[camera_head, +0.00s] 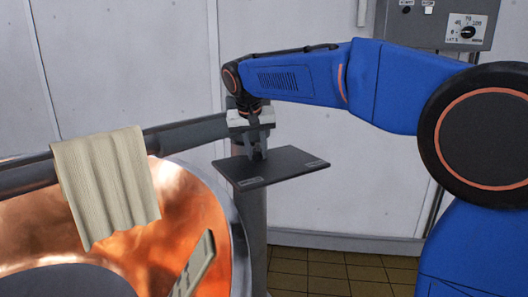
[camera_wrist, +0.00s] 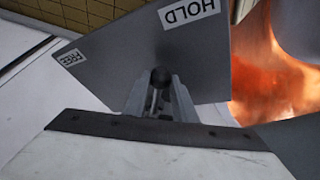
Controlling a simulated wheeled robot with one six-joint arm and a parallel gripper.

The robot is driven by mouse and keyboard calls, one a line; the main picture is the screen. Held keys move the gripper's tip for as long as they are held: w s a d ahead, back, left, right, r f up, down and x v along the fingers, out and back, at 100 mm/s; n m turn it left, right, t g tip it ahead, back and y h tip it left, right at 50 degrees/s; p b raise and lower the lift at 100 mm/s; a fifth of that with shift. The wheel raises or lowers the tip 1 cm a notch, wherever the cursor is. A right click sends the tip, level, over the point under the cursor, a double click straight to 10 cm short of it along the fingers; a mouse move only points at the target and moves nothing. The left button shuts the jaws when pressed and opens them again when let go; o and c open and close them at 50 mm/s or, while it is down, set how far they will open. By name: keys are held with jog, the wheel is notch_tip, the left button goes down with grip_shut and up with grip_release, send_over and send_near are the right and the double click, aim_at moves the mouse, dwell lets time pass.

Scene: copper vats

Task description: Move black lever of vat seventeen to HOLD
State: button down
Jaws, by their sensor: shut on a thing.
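A dark flat plate (camera_head: 295,164) stands beside the copper vat. In the wrist view the plate (camera_wrist: 207,58) bears a white HOLD label (camera_wrist: 188,12) at the top and a smaller FREE label (camera_wrist: 70,57) at the left. The black lever's round knob (camera_wrist: 160,77) shows between the two labels. My gripper (camera_head: 257,155) points down over the plate, its fingers (camera_wrist: 157,98) shut on the lever. The lever's lower part is hidden, so its exact setting cannot be told. No vat number is readable.
A grey control box (camera_head: 435,22) hangs on the wall. Tiled floor (camera_head: 330,278) is clear below the plate.

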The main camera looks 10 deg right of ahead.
jog(key=shift+w+a+m, duration=0.15)
jog(key=shift+a+m, duration=0.25)
jog(key=shift+a, duration=0.1)
jog(key=c, duration=1.5)
grip_release()
jog(key=shift+o, duration=0.2)
jog(key=v, duration=1.7)
jog(key=shift+a, duration=0.4)
jog(key=shift+r, duration=0.1)
